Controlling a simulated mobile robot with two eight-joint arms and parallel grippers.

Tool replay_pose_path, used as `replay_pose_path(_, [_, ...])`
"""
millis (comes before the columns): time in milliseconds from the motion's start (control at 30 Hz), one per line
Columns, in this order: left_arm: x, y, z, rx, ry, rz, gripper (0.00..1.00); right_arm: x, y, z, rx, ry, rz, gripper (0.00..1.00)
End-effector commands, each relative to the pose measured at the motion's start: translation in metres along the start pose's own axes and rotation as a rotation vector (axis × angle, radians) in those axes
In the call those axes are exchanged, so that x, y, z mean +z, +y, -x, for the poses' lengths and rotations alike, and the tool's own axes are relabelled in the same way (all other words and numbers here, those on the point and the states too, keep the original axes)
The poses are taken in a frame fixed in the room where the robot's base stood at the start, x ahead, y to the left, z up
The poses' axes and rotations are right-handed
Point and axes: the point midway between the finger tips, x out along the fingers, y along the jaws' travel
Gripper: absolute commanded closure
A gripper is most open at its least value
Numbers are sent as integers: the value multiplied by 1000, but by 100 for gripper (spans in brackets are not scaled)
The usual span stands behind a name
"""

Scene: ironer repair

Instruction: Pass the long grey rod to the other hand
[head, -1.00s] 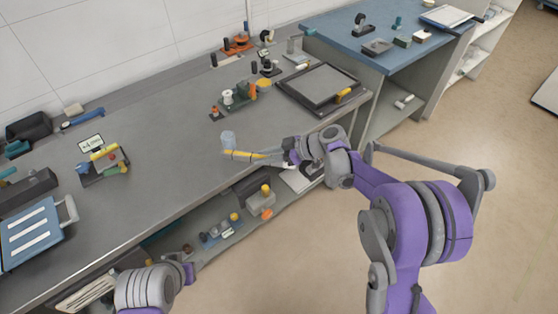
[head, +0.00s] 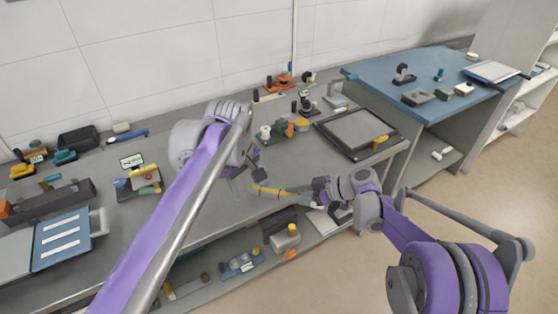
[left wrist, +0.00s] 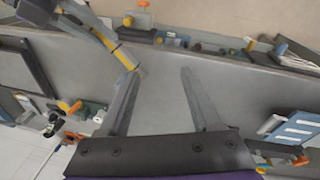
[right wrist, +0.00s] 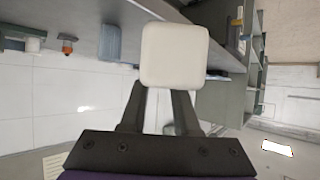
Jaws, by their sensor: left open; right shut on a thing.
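My right gripper (head: 308,191) is shut on a long slim rod (head: 272,190), which points left over the bench front. In the right wrist view a pale square face (right wrist: 175,55), likely the rod's end, covers the fingertips. My left gripper (head: 247,178) is open and empty above the bench, close to the rod's free end.
The grey bench (head: 215,215) is clear around the grippers. A black-framed tray (head: 358,132) and small parts lie behind to the right. A blue case (head: 62,240) lies at the left.

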Motion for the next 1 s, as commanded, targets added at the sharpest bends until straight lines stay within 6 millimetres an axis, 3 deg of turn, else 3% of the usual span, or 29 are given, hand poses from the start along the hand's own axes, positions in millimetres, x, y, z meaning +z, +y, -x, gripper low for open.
replay_pose_path(33, [-5,18,-1,-14,-12,46,35,0,0,0,0,1,0,100])
replay_pose_path(200, [-13,64,-7,-70,-46,221,35,0,0,0,0,1,0,100])
replay_pose_path(400, [-14,102,-19,-131,-65,389,35,0,0,0,0,1,0,100])
replay_pose_path(600, [-11,117,-26,-164,-69,475,35,0,0,0,0,1,0,100])
replay_pose_path(767, [-10,118,-36,-170,-69,490,35,0,0,0,0,1,0,100])
replay_pose_path(1000, [-6,112,-76,-170,-69,489,35,0,0,0,0,1,0,100])
